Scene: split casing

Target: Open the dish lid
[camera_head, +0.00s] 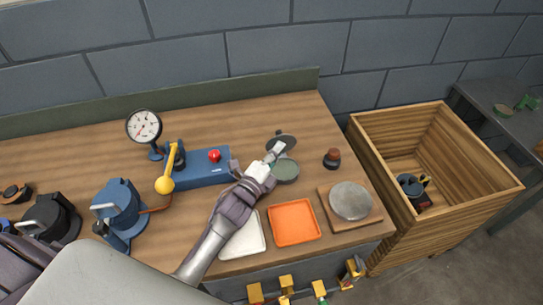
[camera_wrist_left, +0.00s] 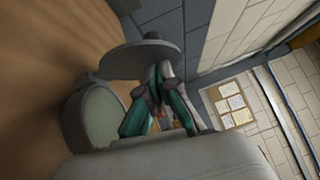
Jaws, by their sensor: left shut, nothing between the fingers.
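The dish (camera_head: 286,172) is a small round grey-green bowl near the back right of the workbench; its pale green inside shows in the left wrist view (camera_wrist_left: 97,122). Its lid (camera_head: 286,140), a dark grey disc, stands raised at the dish's far side, clear of the opening; it also shows in the left wrist view (camera_wrist_left: 135,62). My left gripper (camera_head: 275,151) is shut and empty, by the dish's far edge, with its fingertips at the lid's edge. I cannot tell whether they touch it. My right gripper is not in view.
A blue box with a red button (camera_head: 214,155) and a yellow-knobbed lever stands to the left. An orange tray (camera_head: 294,222), a white tray (camera_head: 250,238) and a round grey slab on a board (camera_head: 350,201) lie in front. A dark-capped jar (camera_head: 332,158) stands right of the dish.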

